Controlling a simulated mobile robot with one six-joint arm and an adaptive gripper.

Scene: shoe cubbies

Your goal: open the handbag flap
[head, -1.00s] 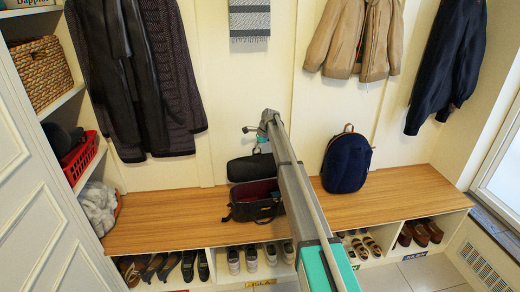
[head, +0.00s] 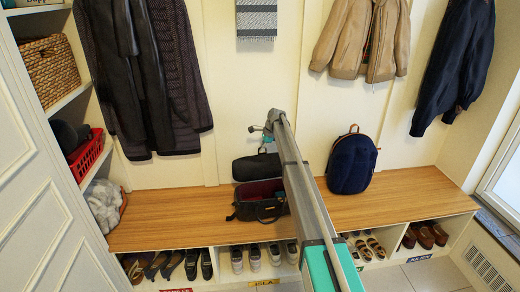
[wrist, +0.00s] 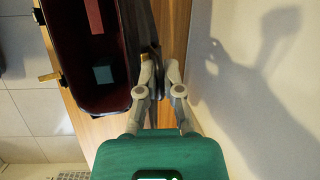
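The black handbag (head: 259,209) stands on the wooden bench, and its dark red inside is visible from above. Its black flap (head: 257,168) is raised and stands up at the back, on the wall side. In the wrist view the open handbag (wrist: 97,105) is at the left, with a small teal block (wrist: 103,74) inside it. My gripper (wrist: 159,65) is at the wall side of the bag. Its fingers are close together, one on each side of a dark edge that looks like the flap. In the head view my arm hides part of the gripper.
A navy backpack (head: 352,163) stands on the bench (head: 170,217) to the right of the bag. The wall is close behind. Coats hang above, and shoes fill the cubbies below. The bench left of the bag is clear.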

